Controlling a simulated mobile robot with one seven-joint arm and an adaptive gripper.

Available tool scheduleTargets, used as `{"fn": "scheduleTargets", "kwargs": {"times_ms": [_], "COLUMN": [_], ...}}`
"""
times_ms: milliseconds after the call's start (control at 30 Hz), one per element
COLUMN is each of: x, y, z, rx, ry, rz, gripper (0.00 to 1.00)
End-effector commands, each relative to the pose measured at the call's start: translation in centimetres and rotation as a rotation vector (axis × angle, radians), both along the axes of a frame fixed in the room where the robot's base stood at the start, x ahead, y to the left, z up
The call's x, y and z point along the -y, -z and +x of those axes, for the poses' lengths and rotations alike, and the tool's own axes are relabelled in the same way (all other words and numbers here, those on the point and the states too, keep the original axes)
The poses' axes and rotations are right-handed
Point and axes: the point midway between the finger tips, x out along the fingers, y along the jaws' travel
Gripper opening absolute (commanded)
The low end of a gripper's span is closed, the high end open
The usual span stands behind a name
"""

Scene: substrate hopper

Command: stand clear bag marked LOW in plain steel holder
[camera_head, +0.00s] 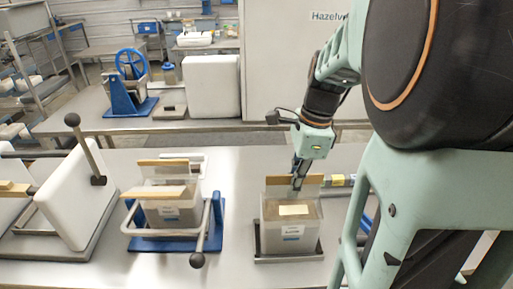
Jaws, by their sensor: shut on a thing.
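A clear bag of brown substrate (292,226) stands upright at the plain steel holder (262,258), a low grey tray on the table. It has a white label and a blue mark on its front; the wording is too small to read. My gripper (298,184) points down from above and is shut at the tan strip (280,181) along the bag's top. The fingertips partly cover the strip. Whether the bag's bottom rests on the tray is hard to tell.
To the left, a blue-based holder (148,244) with a lever holds another clear bag (163,212) with tan strips. A white block with a black-knobbed lever (75,213) stands at far left. Bare table lies between the two holders. A blue-wheeled device (130,80) stands on the back bench.

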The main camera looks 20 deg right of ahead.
Motion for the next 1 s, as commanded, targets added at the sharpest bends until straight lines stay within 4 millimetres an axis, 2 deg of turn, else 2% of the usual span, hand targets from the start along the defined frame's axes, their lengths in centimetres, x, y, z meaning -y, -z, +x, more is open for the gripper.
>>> {"fn": "scheduleTargets", "kwargs": {"times_ms": [833,867,1000], "x": [0.0,0.0,0.0], "y": [0.8,0.8,0.8], "z": [0.1,0.1,0.1], "rx": [0.005,0.005,0.004], "ry": [0.001,0.001,0.001], "rz": [-0.001,-0.001,-0.001], "gripper": [0.0,0.09,0.25]}}
